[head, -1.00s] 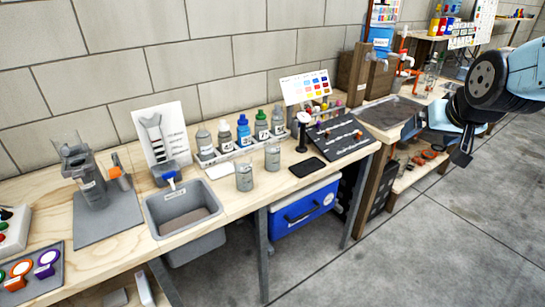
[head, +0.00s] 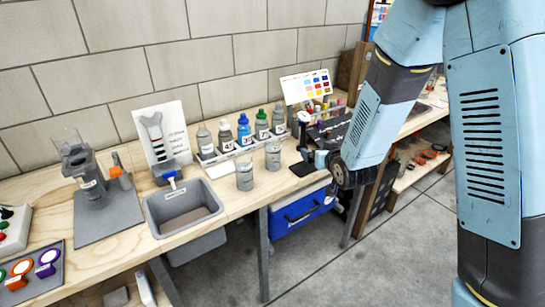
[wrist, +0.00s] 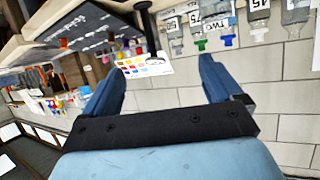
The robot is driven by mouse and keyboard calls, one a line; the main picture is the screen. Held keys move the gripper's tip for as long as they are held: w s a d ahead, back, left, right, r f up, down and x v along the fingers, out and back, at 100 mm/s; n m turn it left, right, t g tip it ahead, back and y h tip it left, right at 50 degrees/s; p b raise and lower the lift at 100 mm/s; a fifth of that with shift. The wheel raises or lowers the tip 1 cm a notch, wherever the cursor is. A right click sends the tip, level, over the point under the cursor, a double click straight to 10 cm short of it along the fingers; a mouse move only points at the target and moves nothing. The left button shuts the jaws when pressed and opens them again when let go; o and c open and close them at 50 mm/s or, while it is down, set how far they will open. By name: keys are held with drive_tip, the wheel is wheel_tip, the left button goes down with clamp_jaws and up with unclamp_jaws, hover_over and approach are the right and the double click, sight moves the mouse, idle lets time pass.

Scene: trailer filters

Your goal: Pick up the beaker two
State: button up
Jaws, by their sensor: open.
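Two grey beakers stand upright on the wooden bench in the head view, a nearer left beaker (head: 244,177) and a farther right beaker (head: 273,155). Their labels are too small to read there, so I cannot tell which is beaker two. In the wrist view a label that seems to read TWO (wrist: 218,23) shows at the top, among upside-down containers.
A row of capped bottles (head: 244,132) stands in a rack behind the beakers. A grey sink (head: 185,212) is at their left. A black stand (head: 304,130) and a dark board are near my gripper. A blue cooler (head: 300,212) sits below the bench.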

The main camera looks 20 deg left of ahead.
sight(277, 160)
drive_tip(key=s+a+f+n+y, duration=0.2)
drive_tip(key=s+a+f+y, duration=0.15)
drive_tip(key=a+f, duration=0.45)
drive_tip(key=shift+t, duration=0.3)
drive_tip(key=x, duration=1.3)
drive_tip(key=shift+w+f, duration=0.1)
drive_tip(key=shift+w, duration=0.15)
drive_tip(key=shift+h, duration=0.25)
drive_tip(key=c, duration=1.3)
